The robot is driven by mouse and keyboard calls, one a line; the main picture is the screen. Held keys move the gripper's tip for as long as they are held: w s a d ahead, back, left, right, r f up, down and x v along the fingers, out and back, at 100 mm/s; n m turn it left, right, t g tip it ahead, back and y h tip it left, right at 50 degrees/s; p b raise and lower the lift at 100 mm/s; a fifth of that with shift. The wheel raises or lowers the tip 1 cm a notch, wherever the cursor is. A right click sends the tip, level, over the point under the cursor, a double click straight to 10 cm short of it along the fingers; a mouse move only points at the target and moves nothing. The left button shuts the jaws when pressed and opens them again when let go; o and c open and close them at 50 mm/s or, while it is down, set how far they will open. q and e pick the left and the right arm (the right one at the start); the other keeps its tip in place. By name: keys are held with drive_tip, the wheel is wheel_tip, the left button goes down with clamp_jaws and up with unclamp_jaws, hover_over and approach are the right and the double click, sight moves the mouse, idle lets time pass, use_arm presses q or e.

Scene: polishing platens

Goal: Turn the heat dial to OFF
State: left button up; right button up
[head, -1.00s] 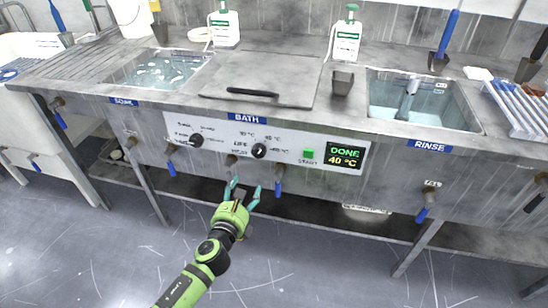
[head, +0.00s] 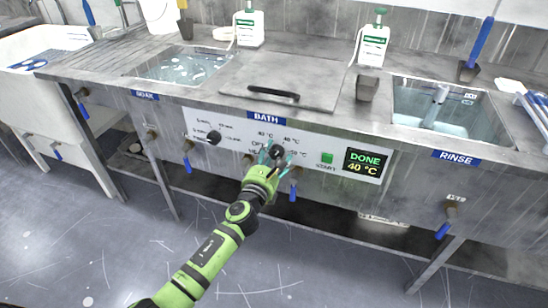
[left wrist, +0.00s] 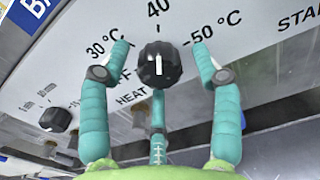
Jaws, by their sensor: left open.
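The heat dial (head: 277,151) is a round black knob on the white BATH panel. In the left wrist view the dial (left wrist: 159,65) shows a white line standing upright, in line with the 40 mark above it. The OFF label (left wrist: 125,77) is at the dial's lower left, partly hidden by a finger. My left gripper (head: 277,157) is open in front of the dial. In the left wrist view its teal fingers (left wrist: 161,58) stand to the left and right of the dial, with a third below; gaps show on both sides. My right gripper is not in view.
A second black dial (head: 213,138) is to the left on the panel. A green START button (head: 327,158) and a display (head: 365,162) reading DONE 40 °C are to the right. Blue-handled valves (head: 293,191) stick out below. A lid (head: 311,91) covers the bath above.

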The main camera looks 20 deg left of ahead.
use_arm(q)
drive_tip(key=c, duration=1.2)
drive_tip(key=shift+o, duration=0.2)
